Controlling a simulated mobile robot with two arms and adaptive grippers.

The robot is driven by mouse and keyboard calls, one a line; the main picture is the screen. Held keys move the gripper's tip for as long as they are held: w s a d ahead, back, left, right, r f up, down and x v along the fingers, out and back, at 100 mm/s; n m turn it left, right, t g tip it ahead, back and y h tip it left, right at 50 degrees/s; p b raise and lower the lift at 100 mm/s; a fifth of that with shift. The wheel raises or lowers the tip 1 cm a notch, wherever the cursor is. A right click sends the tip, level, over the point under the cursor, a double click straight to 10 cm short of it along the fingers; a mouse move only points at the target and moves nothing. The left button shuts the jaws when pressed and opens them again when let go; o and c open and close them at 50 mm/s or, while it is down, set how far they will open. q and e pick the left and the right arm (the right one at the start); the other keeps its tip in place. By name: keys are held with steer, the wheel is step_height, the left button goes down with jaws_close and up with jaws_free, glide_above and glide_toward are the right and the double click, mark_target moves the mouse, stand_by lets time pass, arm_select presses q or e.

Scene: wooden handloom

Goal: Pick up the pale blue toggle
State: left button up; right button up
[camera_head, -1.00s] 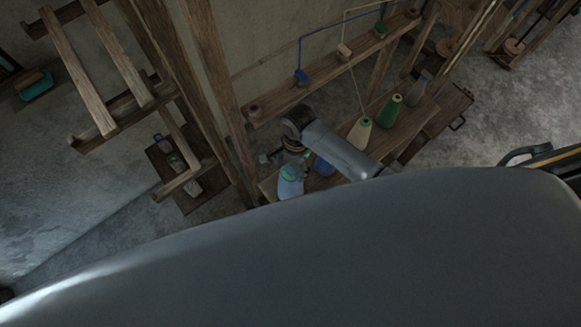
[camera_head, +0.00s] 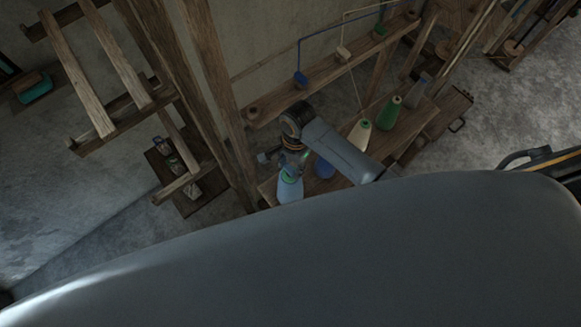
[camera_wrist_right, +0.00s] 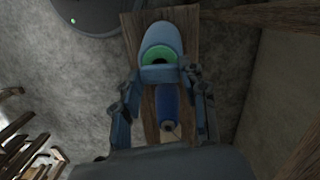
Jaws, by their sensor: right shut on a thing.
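The pale blue toggle (camera_wrist_right: 160,75) is a small block between the fingertips of my right gripper (camera_wrist_right: 161,78) in the right wrist view. The fingers are shut on it from both sides. Behind it is a pale blue cone with a green top (camera_wrist_right: 162,36), partly covered by the toggle. In the head view my right gripper (camera_head: 292,166) is just above this pale blue cone (camera_head: 289,190), beside my forearm. The toggle is too small to make out there. My left gripper is not in view.
The cone stands on a wooden bench (camera_head: 268,188) with a dark blue cone (camera_head: 325,169), a cream cone (camera_head: 360,133) and a green cone (camera_head: 390,113). Loom posts (camera_head: 218,85) rise to the left. A rail behind has toggles on threads, one blue (camera_head: 301,79).

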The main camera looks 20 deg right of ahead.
steer(key=s+r+b, duration=0.2)
steer(key=s+r, duration=0.9)
steer(key=s, duration=0.3)
steer(key=shift+d, duration=0.25)
